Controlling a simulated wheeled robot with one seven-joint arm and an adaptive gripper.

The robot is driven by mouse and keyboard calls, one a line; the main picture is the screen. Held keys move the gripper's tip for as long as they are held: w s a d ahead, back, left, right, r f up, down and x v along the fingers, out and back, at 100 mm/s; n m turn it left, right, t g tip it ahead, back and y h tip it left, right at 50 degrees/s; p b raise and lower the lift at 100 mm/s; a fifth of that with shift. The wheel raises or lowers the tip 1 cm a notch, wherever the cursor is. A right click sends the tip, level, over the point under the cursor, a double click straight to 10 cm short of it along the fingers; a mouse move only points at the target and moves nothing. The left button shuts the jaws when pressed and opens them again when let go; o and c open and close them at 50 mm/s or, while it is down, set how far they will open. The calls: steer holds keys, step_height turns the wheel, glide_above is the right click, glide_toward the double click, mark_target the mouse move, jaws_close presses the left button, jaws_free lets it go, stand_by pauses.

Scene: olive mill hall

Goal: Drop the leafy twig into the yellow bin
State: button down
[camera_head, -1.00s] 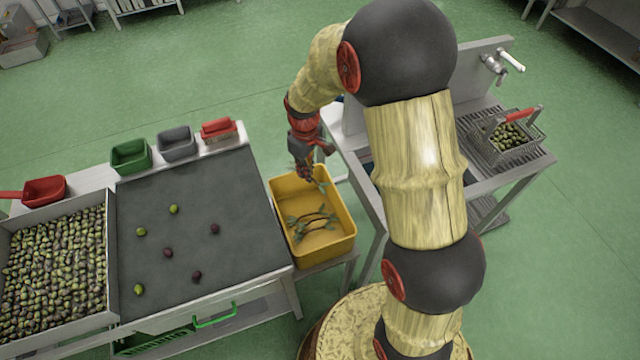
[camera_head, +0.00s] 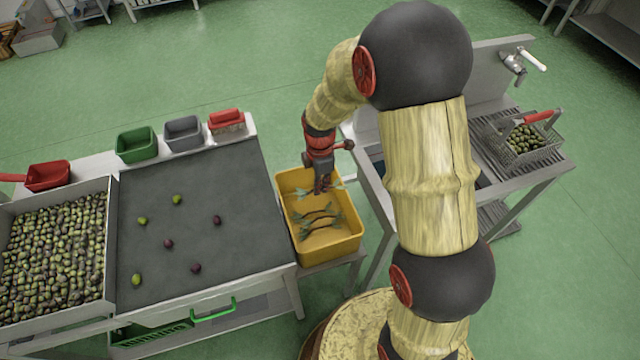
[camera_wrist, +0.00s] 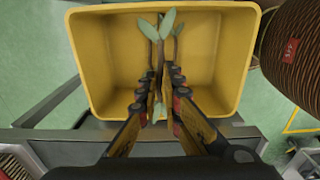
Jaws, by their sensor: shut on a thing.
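The yellow bin (camera_head: 335,246) stands between the dark sorting table and the sink; it also fills the top of the wrist view (camera_wrist: 105,60). My gripper (camera_head: 322,189) points down over the back part of the bin. In the wrist view its fingers (camera_wrist: 161,88) are shut on a leafy twig (camera_wrist: 165,52) with a brown stem and pale green leaves. Leaves of the held twig show on both sides of the fingers in the head view. Other leafy twigs (camera_head: 318,217) lie on the bin floor. In the wrist view, the held twig and those behind it overlap.
The sorting table (camera_head: 240,250) carries several scattered olives. A tray of olives (camera_head: 50,255) is at the left. Green (camera_head: 136,145), grey (camera_head: 183,133) and red (camera_head: 227,122) containers line the back edge. The sink (camera_head: 362,130) and an olive basket (camera_head: 522,143) are right.

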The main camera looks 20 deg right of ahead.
steer(key=shift+f+b, duration=1.5)
steer(key=shift+f, duration=0.7)
steer(key=c, duration=1.9)
jaws_free()
step_height(320, 180, up, 12)
steer(key=shift+r, duration=0.1)
